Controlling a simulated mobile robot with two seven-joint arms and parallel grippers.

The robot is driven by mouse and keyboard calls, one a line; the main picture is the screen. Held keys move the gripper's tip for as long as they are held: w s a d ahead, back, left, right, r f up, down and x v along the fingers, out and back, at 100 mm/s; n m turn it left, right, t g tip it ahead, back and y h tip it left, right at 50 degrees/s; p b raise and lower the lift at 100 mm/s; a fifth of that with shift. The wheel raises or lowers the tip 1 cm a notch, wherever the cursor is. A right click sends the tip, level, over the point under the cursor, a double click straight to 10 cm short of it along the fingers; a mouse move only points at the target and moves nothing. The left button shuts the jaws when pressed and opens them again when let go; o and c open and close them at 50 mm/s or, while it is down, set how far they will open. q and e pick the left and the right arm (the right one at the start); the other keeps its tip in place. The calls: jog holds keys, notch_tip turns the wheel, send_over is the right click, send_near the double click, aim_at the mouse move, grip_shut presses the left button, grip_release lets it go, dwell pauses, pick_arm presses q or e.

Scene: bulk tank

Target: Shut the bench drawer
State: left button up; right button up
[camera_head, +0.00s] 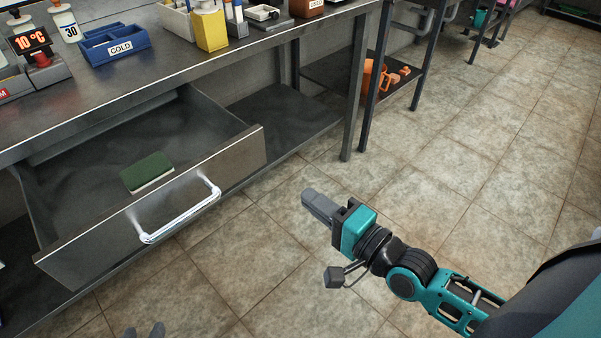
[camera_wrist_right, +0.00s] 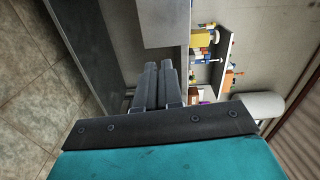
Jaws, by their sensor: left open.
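The bench drawer (camera_head: 95,240) is pulled well out from under the metal bench top at the left of the head view. Its front carries a bright bar handle (camera_head: 182,212). A green and white sponge (camera_head: 148,172) lies inside. My right gripper (camera_head: 306,200) is to the right of the drawer, apart from the handle, over the floor. Its two fingers lie close together with nothing between them, as the right wrist view (camera_wrist_right: 160,85) also shows. My left gripper (camera_head: 143,333) shows only its fingertips at the bottom edge, below the drawer front, spread and empty.
The bench top (camera_head: 190,65) holds a blue COLD box (camera_head: 115,45), a yellow container (camera_head: 210,30) and a temperature display (camera_head: 33,42). A bench leg (camera_head: 356,90) stands right of the drawer. An orange item (camera_head: 375,78) sits on a lower shelf. The tiled floor (camera_head: 460,170) is clear.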

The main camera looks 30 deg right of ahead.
jog(key=shift+d+m, duration=0.3)
jog(key=shift+m, duration=0.1)
grip_shut()
jog(key=b, duration=0.2)
send_near(256, 154)
jog(key=x, duration=0.6)
jog(key=shift+w+a, duration=0.15)
jog(key=shift+w, duration=0.25)
